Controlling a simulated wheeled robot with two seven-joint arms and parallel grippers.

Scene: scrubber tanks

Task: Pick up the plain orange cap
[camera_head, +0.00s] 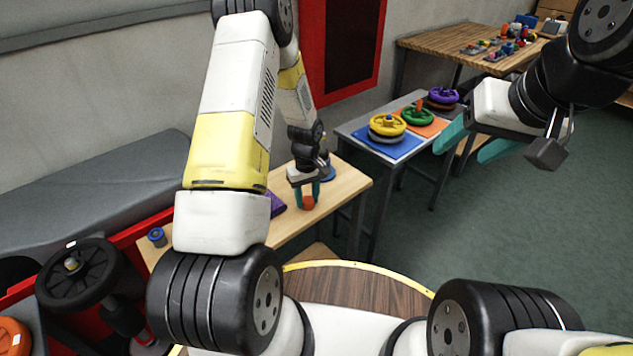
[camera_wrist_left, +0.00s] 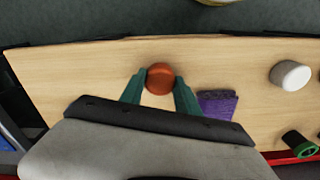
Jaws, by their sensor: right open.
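The plain orange cap (camera_head: 308,203) is at the wooden table (camera_head: 335,195), near its right part in the head view. In the left wrist view the orange cap (camera_wrist_left: 160,78) sits between the teal fingertips of my left gripper (camera_wrist_left: 161,82), which touch it on both sides. My left gripper (camera_head: 307,194) points down and is shut on the cap. I cannot tell whether the cap still touches the tabletop. My right gripper (camera_head: 460,153) is open and empty, raised over the floor at the upper right.
A purple item (camera_wrist_left: 217,104) lies right beside the left gripper. A white cylinder (camera_wrist_left: 291,75) and a dark green-rimmed part (camera_wrist_left: 298,143) stand farther right. A grey table (camera_head: 355,130) holds yellow, green and purple wheels. A grey bench (camera_head: 90,195) stands at left.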

